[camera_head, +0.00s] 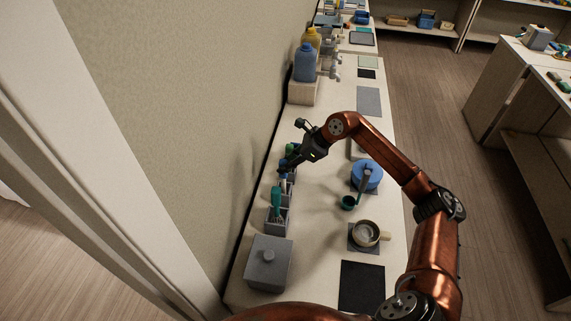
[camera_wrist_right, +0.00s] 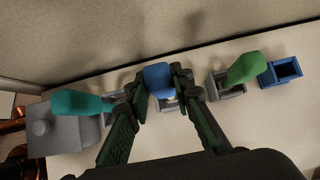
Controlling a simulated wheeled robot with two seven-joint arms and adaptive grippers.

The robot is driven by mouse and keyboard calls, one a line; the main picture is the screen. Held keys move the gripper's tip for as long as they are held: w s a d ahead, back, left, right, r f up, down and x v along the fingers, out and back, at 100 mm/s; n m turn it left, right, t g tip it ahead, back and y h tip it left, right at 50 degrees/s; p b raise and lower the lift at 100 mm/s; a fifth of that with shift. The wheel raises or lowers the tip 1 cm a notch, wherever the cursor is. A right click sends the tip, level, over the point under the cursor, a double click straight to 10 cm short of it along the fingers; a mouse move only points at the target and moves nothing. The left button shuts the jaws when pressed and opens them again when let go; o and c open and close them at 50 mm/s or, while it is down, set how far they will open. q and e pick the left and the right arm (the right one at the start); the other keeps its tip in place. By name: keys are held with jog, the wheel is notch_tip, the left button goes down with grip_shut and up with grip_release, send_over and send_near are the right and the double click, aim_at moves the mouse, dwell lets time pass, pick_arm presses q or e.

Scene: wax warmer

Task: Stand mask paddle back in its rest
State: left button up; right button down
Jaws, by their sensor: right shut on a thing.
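My right gripper (camera_head: 284,167) reaches down at the row of small rests along the wall. In the right wrist view its fingers (camera_wrist_right: 160,84) are shut on a paddle with a blue top (camera_wrist_right: 158,76), which I take as the mask paddle. The blue paddle (camera_head: 283,172) is partly hidden by the gripper in the head view. A grey rest (camera_head: 284,188) is under it; whether the paddle's lower end is inside, I cannot tell. A teal paddle (camera_wrist_right: 82,103) and a green paddle (camera_wrist_right: 245,68) stand in grey rests on either side. My left gripper is not in view.
An empty blue box (camera_wrist_right: 281,72) stands beyond the green paddle. A grey lidded box (camera_head: 268,264) stands at the near end.

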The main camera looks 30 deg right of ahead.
jog(key=c, duration=1.6)
grip_release()
jog(key=shift+r, duration=0.15)
jog(key=shift+p+v, duration=1)
jog(key=shift+v, duration=2.9)
jog(key=shift+s+d, duration=0.1)
jog(key=v, duration=1.2)
